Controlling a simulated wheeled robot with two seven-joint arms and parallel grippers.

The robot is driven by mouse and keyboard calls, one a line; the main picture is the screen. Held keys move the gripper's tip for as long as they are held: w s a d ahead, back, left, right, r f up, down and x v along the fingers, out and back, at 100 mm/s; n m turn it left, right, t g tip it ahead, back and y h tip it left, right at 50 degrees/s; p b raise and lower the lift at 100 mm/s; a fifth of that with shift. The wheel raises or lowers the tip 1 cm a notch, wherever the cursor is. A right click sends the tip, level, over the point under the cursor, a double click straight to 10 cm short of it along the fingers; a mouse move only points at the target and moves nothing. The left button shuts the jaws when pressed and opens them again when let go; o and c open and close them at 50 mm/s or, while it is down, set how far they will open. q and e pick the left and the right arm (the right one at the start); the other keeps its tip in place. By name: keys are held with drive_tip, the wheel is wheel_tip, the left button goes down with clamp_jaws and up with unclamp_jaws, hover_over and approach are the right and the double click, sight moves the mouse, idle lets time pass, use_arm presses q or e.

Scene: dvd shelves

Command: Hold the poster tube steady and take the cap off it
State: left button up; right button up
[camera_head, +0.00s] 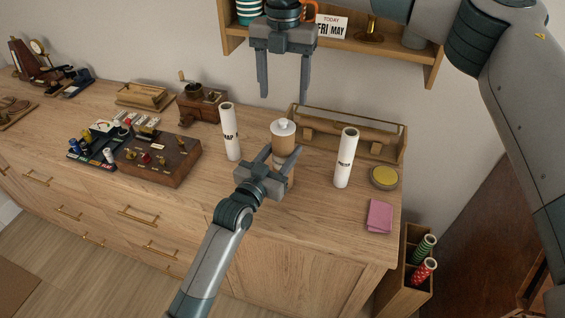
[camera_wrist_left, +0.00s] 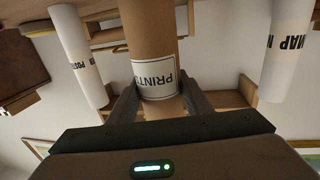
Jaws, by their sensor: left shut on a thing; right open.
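The poster tube (camera_head: 285,155) is brown cardboard and stands upright on the wooden counter. Its white cap (camera_head: 283,127) with a small knob sits on top. In the left wrist view the tube (camera_wrist_left: 148,35) carries a white label reading PRINTS (camera_wrist_left: 153,83). My left gripper (camera_head: 278,160) is shut around the tube below the cap. My right gripper (camera_head: 284,95) is open and empty, pointing down, and appears above the cap in the head view. The cap is out of the left wrist view.
White tubes stand on either side, one left (camera_head: 230,132) and one right (camera_head: 345,158). A wooden rack (camera_head: 375,150) is behind. A yellow-topped tin (camera_head: 384,177) and pink cloth (camera_head: 379,216) lie right. A wall shelf (camera_head: 380,47) hangs behind my right gripper. A control box (camera_head: 158,160) stands left.

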drive_tip(key=s+a+f+n+y, duration=0.2)
drive_tip(key=s+a+n+y, duration=0.1)
drive_tip(key=a, duration=0.5)
drive_tip(key=s+a+f+n+g+y, duration=0.1)
drive_tip(key=s+a+f+n+y, duration=0.2)
drive_tip(key=a, duration=0.5)
drive_tip(key=s+a+f+n+y, duration=0.1)
drive_tip(key=s+a+n+y, duration=0.2)
drive_tip(key=a, duration=0.5)
drive_tip(key=s+a+r+n+t+y, duration=0.35)
drive_tip(key=a+r+n+y, duration=0.25)
drive_tip(key=a+r+y, duration=0.5)
drive_tip(key=w+d+r+m+t+h, duration=0.2)
drive_tip(key=w+d+m+t+h, duration=0.35)
drive_tip(key=t, duration=0.45)
drive_tip(key=w+d+r+m+t+h, duration=0.1)
drive_tip(key=w+d+m+t+h, duration=0.1)
drive_tip(key=d+m+t+h, duration=0.55)
drive_tip(key=m+g+h, duration=0.2)
drive_tip(key=g+h, duration=0.3)
drive_tip(key=h, duration=0.7)
approach(283, 124)
drive_tip(key=w+f, duration=0.1)
drive_tip(key=w, duration=0.2)
drive_tip(key=shift+s+d+f, duration=0.1)
drive_tip(key=shift+d+f, duration=0.1)
drive_tip(key=shift+d, duration=0.1)
